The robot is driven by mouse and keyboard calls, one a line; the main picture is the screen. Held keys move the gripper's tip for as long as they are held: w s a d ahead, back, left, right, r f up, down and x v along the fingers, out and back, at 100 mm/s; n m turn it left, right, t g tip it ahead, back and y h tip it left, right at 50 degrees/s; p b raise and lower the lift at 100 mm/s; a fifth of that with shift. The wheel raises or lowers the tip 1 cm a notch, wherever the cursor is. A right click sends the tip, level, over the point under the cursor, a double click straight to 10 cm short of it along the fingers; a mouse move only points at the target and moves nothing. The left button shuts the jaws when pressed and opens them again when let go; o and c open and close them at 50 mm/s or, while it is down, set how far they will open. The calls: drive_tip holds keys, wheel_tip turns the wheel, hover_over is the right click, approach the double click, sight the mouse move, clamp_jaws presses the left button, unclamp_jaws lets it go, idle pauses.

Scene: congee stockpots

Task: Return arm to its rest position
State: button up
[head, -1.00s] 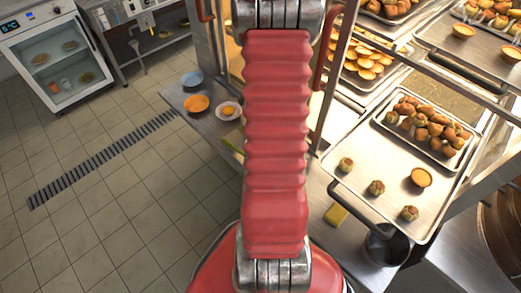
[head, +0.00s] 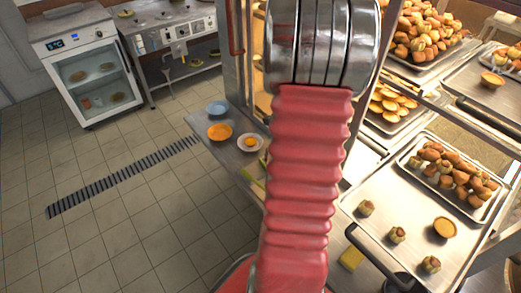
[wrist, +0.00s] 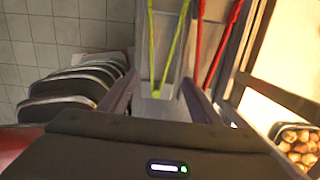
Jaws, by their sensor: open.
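My arm, with its ribbed red sleeve and banded grey metal joint, rises through the middle of the head view and hides what is behind it. My gripper (wrist: 157,82) is outside the head view. In the wrist view its two dark fingers stand apart with nothing held between them. A yellow-green V-shaped item (wrist: 169,45) shows beyond the fingers on a grey surface. A red V-shaped item (wrist: 222,45) is to its right.
A steel tray (head: 395,215) with pastries is at the right. A low shelf with a blue plate (head: 218,107) and an orange plate (head: 220,132) is left of my arm. A glass-door cabinet (head: 88,68) stands at back left. Tiled floor (head: 120,235) is open at the left.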

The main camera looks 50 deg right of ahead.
idle(0.4)
drive_tip(key=w+a+r+m+t, duration=0.1)
drive_tip(key=a+r+m, duration=0.7)
drive_tip(key=a+m, duration=0.3)
drive_tip(key=w+a+r+m+t, duration=0.1)
drive_tip(key=a+r+m+t, duration=0.1)
drive_tip(key=a+r+m, duration=0.7)
drive_tip(key=a+r+m+t, duration=0.1)
drive_tip(key=a+r+m, duration=0.8)
drive_tip(key=a+m, duration=0.4)
drive_tip(key=shift+w+a+t, duration=0.3)
drive_tip(key=shift+w+a, duration=0.1)
drive_tip(key=shift+a, duration=0.65)
drive_tip(key=shift+c, duration=0.5)
